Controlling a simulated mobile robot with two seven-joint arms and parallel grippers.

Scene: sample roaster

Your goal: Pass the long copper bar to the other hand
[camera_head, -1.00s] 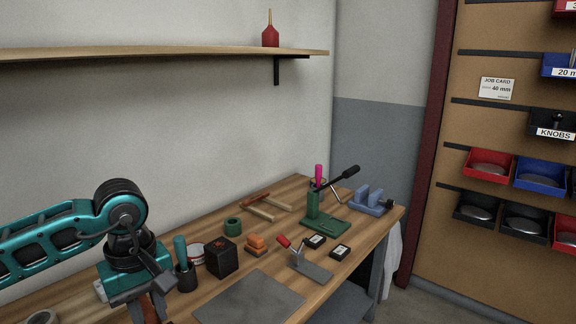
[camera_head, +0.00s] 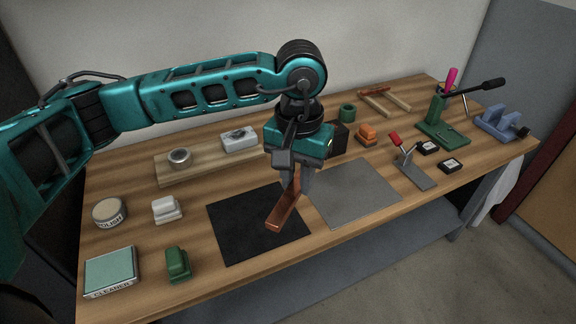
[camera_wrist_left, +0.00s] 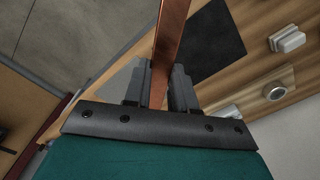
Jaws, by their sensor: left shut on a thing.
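The long copper bar (camera_head: 285,205) is a flat, reddish-brown strip. My left gripper (camera_head: 295,180) is shut on it and holds it tilted above the bench, over the edge between the black mat and the grey plate. In the left wrist view the bar (camera_wrist_left: 170,40) runs up out of the picture from between the two dark fingers of the left gripper (camera_wrist_left: 160,85). The end of the bar behind the fingers is hidden in the head view. My right gripper is in neither view.
A black mat (camera_head: 240,235) and a grey plate (camera_head: 360,195) lie on the wooden bench (camera_head: 190,220). A toggle clamp (camera_head: 410,165) and a green press (camera_head: 437,115) stand at the right. A cleaner box (camera_head: 110,268) and green block (camera_head: 177,263) sit front left. The floor before the bench is clear.

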